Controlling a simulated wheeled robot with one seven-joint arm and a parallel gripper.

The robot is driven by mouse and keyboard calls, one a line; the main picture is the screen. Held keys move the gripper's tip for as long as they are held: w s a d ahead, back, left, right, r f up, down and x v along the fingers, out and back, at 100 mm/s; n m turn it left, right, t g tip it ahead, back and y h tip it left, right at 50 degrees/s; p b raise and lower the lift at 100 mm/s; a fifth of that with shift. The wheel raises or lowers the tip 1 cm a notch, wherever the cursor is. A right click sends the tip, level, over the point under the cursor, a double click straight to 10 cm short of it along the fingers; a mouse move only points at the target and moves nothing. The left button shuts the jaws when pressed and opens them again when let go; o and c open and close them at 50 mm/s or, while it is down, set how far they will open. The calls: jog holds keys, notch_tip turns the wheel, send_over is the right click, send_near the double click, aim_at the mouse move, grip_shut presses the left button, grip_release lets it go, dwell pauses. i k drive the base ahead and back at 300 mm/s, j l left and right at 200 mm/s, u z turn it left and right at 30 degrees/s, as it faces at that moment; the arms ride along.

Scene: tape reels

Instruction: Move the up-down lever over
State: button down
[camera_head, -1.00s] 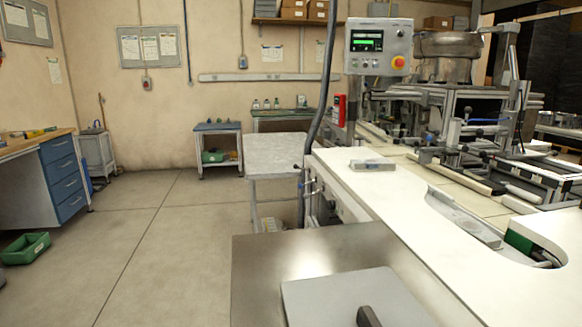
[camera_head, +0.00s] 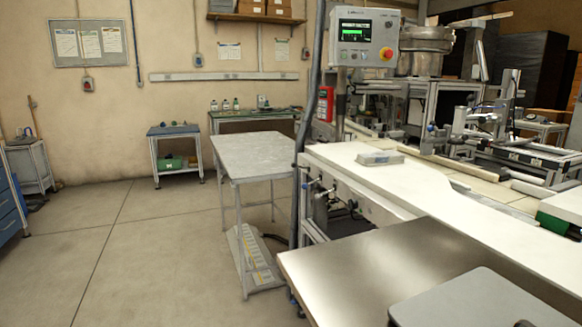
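Small lever-like fittings (camera_head: 322,194) stick out from the side of the machine bench, below its white top, near the middle of the picture. They are small, and I cannot tell which one is the up-down lever or how it is set. My gripper is not in view.
A grey side table (camera_head: 262,152) stands left of the bench, with a pale, low base (camera_head: 254,262) on the floor under it. A bare metal tabletop (camera_head: 355,275) and a grey plate (camera_head: 470,302) fill the lower right. A control panel (camera_head: 364,37) stands above. The floor at left is clear.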

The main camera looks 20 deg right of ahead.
aim_at(293, 165)
jog(key=i+j+z, duration=0.3)
jog(key=j, duration=0.35)
jog(key=i+j+z, duration=0.35)
jog(key=j, duration=0.35)
jog(key=i+j+z, duration=0.3)
jog(key=j, duration=0.45)
jog(key=j+z, duration=0.3)
jog(key=j, duration=0.45)
jog(key=j+z, duration=0.35)
jog(key=j, duration=0.5)
